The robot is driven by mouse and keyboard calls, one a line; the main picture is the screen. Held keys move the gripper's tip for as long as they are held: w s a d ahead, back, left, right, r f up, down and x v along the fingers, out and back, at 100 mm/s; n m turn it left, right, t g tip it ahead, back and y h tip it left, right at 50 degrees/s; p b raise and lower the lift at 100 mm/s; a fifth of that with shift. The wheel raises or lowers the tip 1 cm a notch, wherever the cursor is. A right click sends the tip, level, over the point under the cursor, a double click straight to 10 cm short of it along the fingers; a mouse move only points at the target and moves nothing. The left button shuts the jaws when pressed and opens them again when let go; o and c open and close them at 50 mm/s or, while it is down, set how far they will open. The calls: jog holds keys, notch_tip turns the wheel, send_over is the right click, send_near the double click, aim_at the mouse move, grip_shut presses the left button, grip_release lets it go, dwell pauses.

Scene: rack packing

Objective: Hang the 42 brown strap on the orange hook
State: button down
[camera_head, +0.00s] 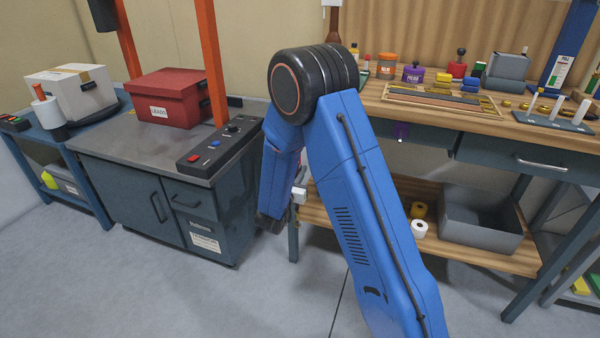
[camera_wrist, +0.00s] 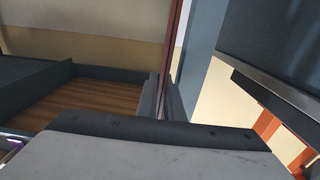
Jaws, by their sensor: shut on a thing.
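My gripper (camera_wrist: 165,97) shows in the wrist view with its two dark fingers close together. A thin reddish-brown strip (camera_wrist: 175,40) runs up from between them, seen nearly edge-on; it looks like the brown strap, but no number is legible. In the head view my blue arm covers the gripper and whatever it holds. Another brown strip (camera_head: 334,24) with a white part at its top hangs at the head view's upper edge; I cannot read it. I cannot make out an orange hook in either view.
A wooden workbench (camera_head: 440,115) carries jars and trays. A grey bin (camera_head: 482,222) stands on its lower shelf beside two rolls. A dark cabinet (camera_head: 140,190) with a red box (camera_head: 168,98) and orange posts (camera_head: 212,60) stands left. Floor between is clear.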

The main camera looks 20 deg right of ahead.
dwell(0.3)
jog(key=c, duration=1.8)
grip_release()
jog(key=shift+s+a, duration=0.1)
jog(key=v, duration=1.7)
jog(key=shift+a, duration=0.1)
jog(key=shift+r, duration=0.1)
